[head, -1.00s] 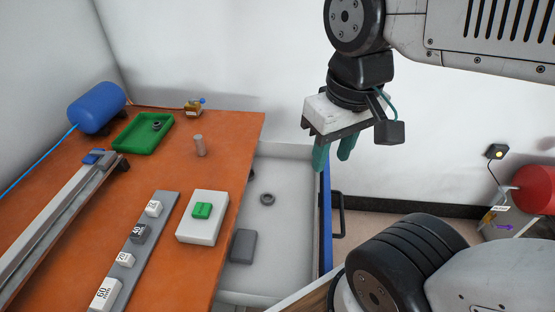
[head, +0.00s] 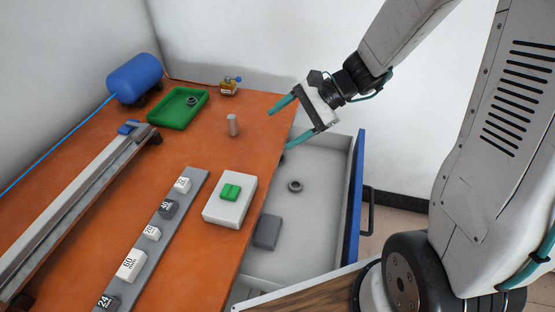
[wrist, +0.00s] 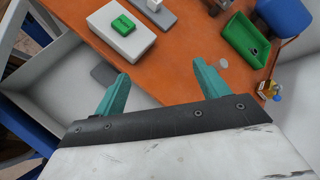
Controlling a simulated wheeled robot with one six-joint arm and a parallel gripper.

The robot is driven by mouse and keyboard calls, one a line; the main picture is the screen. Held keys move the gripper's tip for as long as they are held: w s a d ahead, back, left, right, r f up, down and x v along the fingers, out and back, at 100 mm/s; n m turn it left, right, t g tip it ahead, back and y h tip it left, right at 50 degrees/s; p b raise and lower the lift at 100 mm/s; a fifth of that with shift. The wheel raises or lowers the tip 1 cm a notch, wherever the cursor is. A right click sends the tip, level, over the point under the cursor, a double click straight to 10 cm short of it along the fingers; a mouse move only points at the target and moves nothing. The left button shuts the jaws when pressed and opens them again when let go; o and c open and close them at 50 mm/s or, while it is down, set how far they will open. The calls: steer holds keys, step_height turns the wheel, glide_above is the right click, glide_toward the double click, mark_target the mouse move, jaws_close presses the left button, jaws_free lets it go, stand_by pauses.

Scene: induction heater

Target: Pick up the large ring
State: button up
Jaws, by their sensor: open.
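A dark grey ring (head: 295,186) lies flat on the floor of the open drawer (head: 322,225). Part of another dark round piece (head: 282,160) shows near the drawer's back left, mostly hidden by the table edge and my gripper. A further dark ring (head: 192,101) lies in the green tray (head: 178,122), and it also shows in the wrist view (wrist: 253,51). I cannot tell for sure which ring is the large one. My gripper (head: 279,130) is open and empty, above the table's right edge; its teal fingers spread apart in the wrist view (wrist: 160,68).
A grey cylinder (head: 233,125) stands on the orange table (head: 190,165) left of my gripper. A white box with a green button (head: 229,192) sits near the table's right edge. Labelled blocks stand on a grey strip (head: 190,200). A grey block (head: 267,232) lies in the drawer.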

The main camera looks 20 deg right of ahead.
steer(key=w+d+f+m+t, duration=0.2)
steer(key=w+f+m, duration=0.1)
steer(key=f, duration=0.4)
steer(key=w+d+f+m+t+h, duration=0.1)
steer(key=w+d+f+m+t, duration=0.1)
steer(key=f+m, duration=0.4)
steer(key=w+d+f+m+t+h, duration=0.1)
steer(key=w+d+f+m, duration=0.3)
steer(key=f, duration=0.6)
steer(key=shift+w+d+m+t, duration=0.1)
steer(key=shift+w+m+t, duration=0.3)
steer(key=shift+w, duration=0.55)
steer(key=x, duration=0.2)
steer(key=shift+w+f, duration=0.15)
steer(key=shift+f, duration=0.1)
steer(key=x, duration=0.5)
steer(key=shift+w+f, duration=0.1)
steer(key=c, duration=1.2)
